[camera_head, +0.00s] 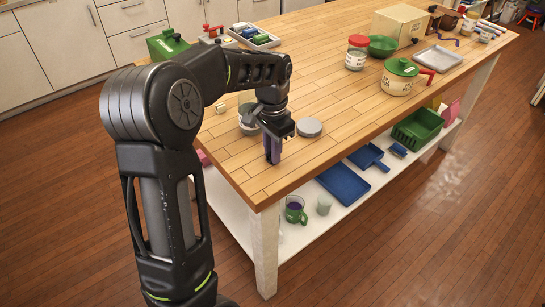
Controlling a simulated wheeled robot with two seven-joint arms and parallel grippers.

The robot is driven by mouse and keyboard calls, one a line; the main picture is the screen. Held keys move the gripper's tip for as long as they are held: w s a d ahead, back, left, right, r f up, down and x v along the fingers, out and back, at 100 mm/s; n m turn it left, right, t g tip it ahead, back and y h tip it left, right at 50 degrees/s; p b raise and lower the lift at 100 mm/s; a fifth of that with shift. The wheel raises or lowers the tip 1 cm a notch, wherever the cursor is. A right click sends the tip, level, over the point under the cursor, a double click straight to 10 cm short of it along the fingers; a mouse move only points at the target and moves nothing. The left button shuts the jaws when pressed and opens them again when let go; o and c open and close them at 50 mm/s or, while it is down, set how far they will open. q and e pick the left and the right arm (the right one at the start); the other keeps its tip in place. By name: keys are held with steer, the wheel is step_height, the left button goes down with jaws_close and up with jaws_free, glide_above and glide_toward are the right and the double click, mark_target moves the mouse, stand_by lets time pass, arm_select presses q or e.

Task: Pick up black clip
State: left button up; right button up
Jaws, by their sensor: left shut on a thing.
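My left gripper (273,151) points down at the near left corner of the wooden table, close to or at its top. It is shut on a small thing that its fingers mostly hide. A dark purple-grey patch shows at the fingertips, but I cannot tell whether it is the held thing or the fingers. I cannot make out the black clip clearly anywhere else. My right gripper is not in view.
A grey round lid (309,127) lies right of my left gripper on the wooden table (330,95). A pale round container (246,127) stands behind it. A jar (356,52), a pot (397,81) and a box (400,20) stand farther back. A lower shelf holds several things.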

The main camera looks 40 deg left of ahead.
arm_select(q)
jaws_close()
step_height(320, 180, up, 10)
stand_by(0.6)
steer(key=shift+r, duration=0.1)
stand_by(0.4)
